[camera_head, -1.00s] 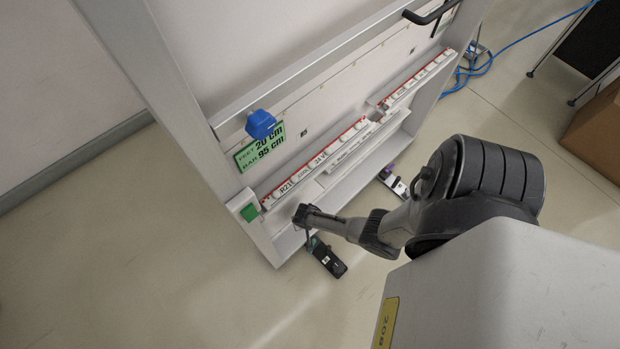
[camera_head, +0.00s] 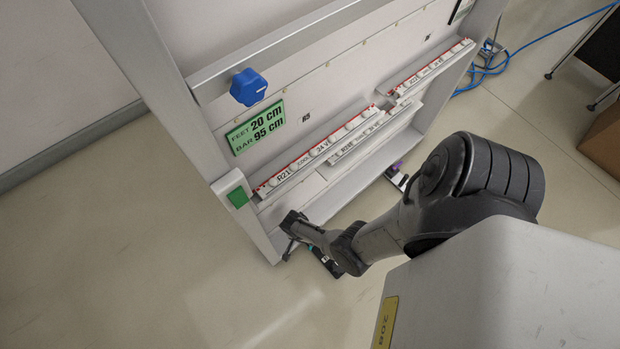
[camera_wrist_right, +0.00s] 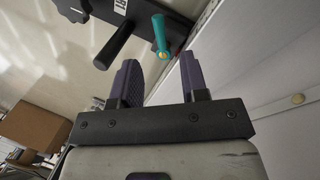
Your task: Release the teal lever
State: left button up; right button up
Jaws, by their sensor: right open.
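The teal lever (camera_wrist_right: 161,36) has an orange-tipped end and rises from a black clamp bar (camera_wrist_right: 145,12) in the right wrist view. My right gripper (camera_wrist_right: 159,68) is open, with two purple fingers. The lever's end lies just ahead of the gap between the fingertips, apart from both. In the head view a small bit of teal (camera_head: 317,249) shows beside my right arm, at the frame's foot. My right gripper (camera_head: 290,240) is small and dark there, and my arm hides most of the clamp. My left gripper is not in view.
A grey lightbox frame (camera_head: 235,178) with labelled rails, a blue knob (camera_head: 248,87) and a green button (camera_head: 238,197) stands close to my right arm. A black handle (camera_wrist_right: 113,47) sits beside the lever. A second foot (camera_head: 397,180) and a blue cable (camera_head: 497,68) are farther right.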

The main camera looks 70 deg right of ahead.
jog(key=b+x, duration=0.3)
jog(key=x, duration=0.2)
jog(key=shift+d, duration=0.1)
jog(key=shift+s+f+b, duration=0.15)
jog(key=shift+f+b, duration=0.3)
jog(key=shift+f, duration=0.1)
jog(key=shift+c, duration=0.4)
jog(key=c, duration=0.6)
grip_shut()
